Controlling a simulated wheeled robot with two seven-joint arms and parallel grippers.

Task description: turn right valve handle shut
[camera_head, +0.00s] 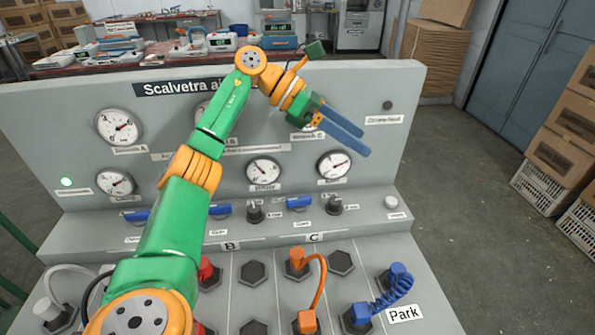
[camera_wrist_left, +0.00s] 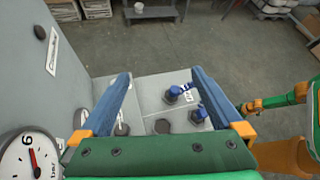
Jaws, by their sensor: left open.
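The right valve handle (camera_head: 299,203) is a short blue lever lying roughly level on the lower front of the grey panel, in the head view. Two more blue handles, the middle one (camera_head: 221,210) and the left one (camera_head: 136,215), sit farther left, partly beside my arm. My left gripper (camera_head: 364,143) is open and empty, its blue fingers pointing right and down, above and right of the right handle and apart from it. In the left wrist view the gripper (camera_wrist_left: 160,73) has its fingers wide apart with nothing between them.
Gauges such as the lower right one (camera_head: 334,164) stand out from the panel (camera_head: 395,100). Black knobs (camera_head: 334,204) flank the right handle. Below are sockets, an orange cable (camera_head: 320,283) and a blue coiled cable (camera_head: 384,296). Open floor (camera_head: 462,190) lies to the right.

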